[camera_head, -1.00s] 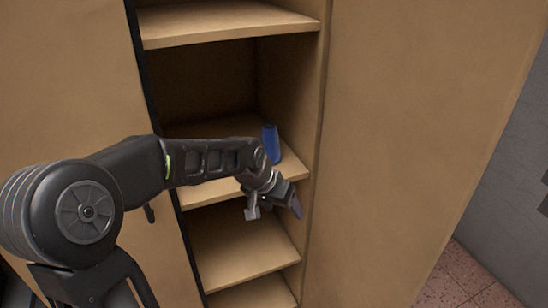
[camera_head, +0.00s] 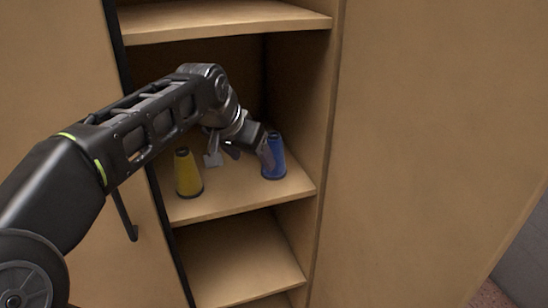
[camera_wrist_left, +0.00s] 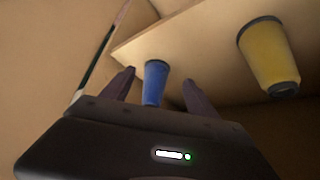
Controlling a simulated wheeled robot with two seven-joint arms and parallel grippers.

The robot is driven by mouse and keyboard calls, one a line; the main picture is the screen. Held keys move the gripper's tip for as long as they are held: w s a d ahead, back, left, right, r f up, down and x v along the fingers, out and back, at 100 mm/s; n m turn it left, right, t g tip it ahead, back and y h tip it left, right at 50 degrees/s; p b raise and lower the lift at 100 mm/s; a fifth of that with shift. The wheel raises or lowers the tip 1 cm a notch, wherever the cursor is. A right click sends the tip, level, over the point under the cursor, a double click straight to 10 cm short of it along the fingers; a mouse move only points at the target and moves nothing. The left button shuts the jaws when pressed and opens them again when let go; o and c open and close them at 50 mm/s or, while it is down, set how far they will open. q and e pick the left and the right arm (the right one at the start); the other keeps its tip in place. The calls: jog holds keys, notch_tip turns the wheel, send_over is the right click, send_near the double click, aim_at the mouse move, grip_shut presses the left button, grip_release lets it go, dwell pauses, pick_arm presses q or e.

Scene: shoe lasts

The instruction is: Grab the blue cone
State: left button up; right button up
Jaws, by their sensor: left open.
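The blue cone (camera_head: 274,158) stands upright on the middle shelf, near the cabinet's right wall. My left gripper (camera_head: 264,150) reaches over that shelf from the left and is close against the cone's left side in the head view. In the left wrist view, the blue cone (camera_wrist_left: 154,82) shows between the two spread fingers (camera_wrist_left: 158,78), with a gap on each side. The gripper is open and holds nothing. My right gripper is not in view.
A yellow cone (camera_head: 188,175) stands on the same shelf, left of the blue one, and shows at right in the wrist view (camera_wrist_left: 268,55). An upper shelf (camera_head: 220,22) lies above my arm. A lower shelf (camera_head: 240,262) is empty where visible.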

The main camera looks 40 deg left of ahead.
aim_at(270, 137)
pick_arm(q)
jog(key=w, duration=0.3)
jog(key=w+a, duration=0.1)
jog(key=w, duration=0.2)
jog(key=w+p, duration=0.1)
jog(key=w, duration=0.2)
jog(key=shift+w+a, duration=0.1)
jog(key=shift+a, duration=0.2)
jog(key=shift+w, duration=0.1)
jog(key=x, duration=0.5)
jog(key=shift+w+a+f, duration=0.1)
jog(key=shift+w, duration=0.35)
jog(key=shift+c, duration=0.2)
grip_shut()
